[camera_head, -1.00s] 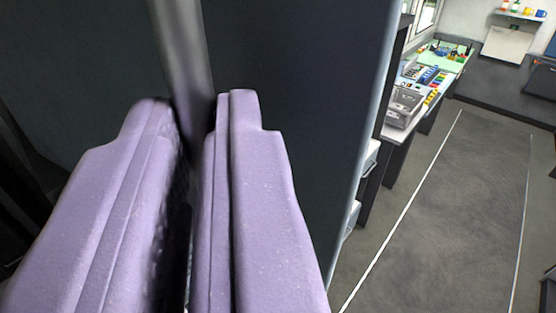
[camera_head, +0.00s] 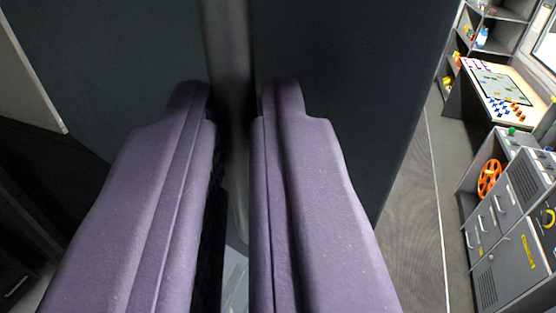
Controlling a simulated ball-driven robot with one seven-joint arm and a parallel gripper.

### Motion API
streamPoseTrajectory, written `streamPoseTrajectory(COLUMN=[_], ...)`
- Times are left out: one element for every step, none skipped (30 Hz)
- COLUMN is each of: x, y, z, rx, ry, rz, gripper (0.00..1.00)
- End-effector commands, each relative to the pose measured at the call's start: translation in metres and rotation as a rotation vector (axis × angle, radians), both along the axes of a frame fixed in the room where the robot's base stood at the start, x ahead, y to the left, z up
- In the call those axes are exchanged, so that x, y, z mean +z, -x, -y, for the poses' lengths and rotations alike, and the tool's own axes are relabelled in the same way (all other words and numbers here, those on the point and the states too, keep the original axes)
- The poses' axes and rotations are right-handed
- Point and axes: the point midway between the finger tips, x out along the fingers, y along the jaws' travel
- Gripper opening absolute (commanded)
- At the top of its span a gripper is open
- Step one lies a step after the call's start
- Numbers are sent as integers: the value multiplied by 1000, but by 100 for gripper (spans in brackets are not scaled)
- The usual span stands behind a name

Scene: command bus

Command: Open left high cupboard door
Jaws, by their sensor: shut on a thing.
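A dark grey-blue cupboard door (camera_head: 345,70) fills the upper middle of the view. A grey vertical bar handle (camera_head: 227,40) runs down its face. My gripper (camera_head: 236,95), with two thick purple fingers, is shut on the handle, one finger on each side of it. The door's free right edge slants down beside the floor. The fingers hide the lower part of the door and much of the handle.
A pale panel edge (camera_head: 30,75) and a dark space lie at the left. Beyond the door's right edge are a grey floor strip (camera_head: 408,230), grey drawer cabinets (camera_head: 505,240), an orange wheel (camera_head: 489,179), a table with a board (camera_head: 502,88) and shelves (camera_head: 503,25).

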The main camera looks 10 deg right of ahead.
Motion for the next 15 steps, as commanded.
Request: streamPoseTrajectory(x=[-1,-1,-1,-1,-1,-1,-1,-1,-1,-1,-1,-1,-1,-1,-1], y=[-2,-2,-3,-3,-3,-3,-3,-3,-3,-3,-3,-3,-2,-2,-2], z=[-2,-2,-2,-2,-2,-2,-2,-2,-2,-2,-1,-1,-1,-1,-1], rx=[6,6,6,6,6,6,6,6,6,5,5,4,4,4,4], ry=[1,1,2,1,2,1,2,1,2,1,1,1,1,1,1], rz=[-1,-1,-2,-2,-2,-2,-2,-3,-2,-2,-3,-3,-3,-3,-3], gripper=[0,0,0,0,0,0,0,15,24,31,38,38,38,38,38])
